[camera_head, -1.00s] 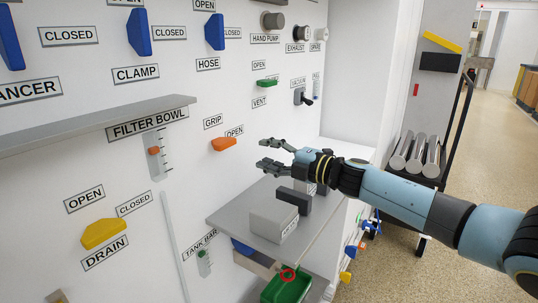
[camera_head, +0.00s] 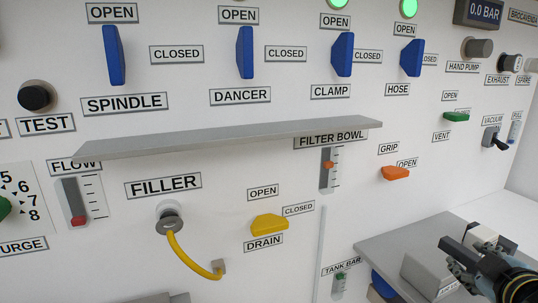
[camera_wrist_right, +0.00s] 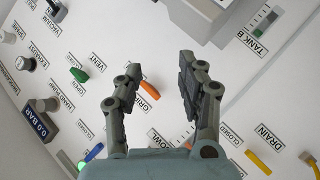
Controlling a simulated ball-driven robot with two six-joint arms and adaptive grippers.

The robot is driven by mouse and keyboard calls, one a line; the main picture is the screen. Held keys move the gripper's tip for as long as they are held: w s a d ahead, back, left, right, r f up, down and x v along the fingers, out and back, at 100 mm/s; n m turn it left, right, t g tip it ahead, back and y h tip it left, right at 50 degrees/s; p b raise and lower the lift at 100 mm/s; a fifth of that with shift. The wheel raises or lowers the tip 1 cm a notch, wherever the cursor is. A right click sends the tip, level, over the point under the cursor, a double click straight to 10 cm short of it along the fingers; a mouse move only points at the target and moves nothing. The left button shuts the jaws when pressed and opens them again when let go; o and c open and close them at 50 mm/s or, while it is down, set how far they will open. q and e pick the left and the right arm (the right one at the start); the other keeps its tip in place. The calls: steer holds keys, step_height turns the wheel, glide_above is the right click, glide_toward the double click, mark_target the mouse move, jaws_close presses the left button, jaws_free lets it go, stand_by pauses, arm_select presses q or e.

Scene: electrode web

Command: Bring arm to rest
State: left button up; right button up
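My right gripper (camera_head: 468,252) is at the lower right of the head view, in front of the grey shelf (camera_head: 395,245) and beside a grey block (camera_head: 425,272). In the right wrist view its two fingers (camera_wrist_right: 160,75) stand apart with nothing between them. The orange GRIP handle (camera_head: 396,173) is on the white panel, beside its OPEN label; it also shows beyond the fingers in the right wrist view (camera_wrist_right: 149,90), clear of them. My left gripper is in neither view.
A long grey ledge (camera_head: 230,137) juts from the panel. Blue handles stand at DANCER (camera_head: 245,52), CLAMP (camera_head: 342,54) and HOSE (camera_head: 411,57). A yellow DRAIN handle (camera_head: 269,225) and a yellow FILLER hose (camera_head: 190,262) stick out below the ledge.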

steer(key=s+a+f+m+g+y, duration=0.1)
steer(key=s+a+m+g+y, duration=0.3)
steer(key=s, duration=0.8)
steer(key=s+a+f+m+g+h, duration=0.15)
steer(key=s+a+g, duration=0.4)
steer(key=s, duration=0.65)
step_height(320, 180, down, 26)
steer(key=s+d+g, duration=0.1)
steer(key=s, duration=0.1)
steer(key=s+d+f+g, duration=0.1)
steer(key=s+f, duration=1.6)
steer(key=s, duration=0.1)
steer(key=shift+s+d+y, duration=0.15)
steer(key=shift+d+y, duration=0.05)
steer(key=shift+y, duration=0.15)
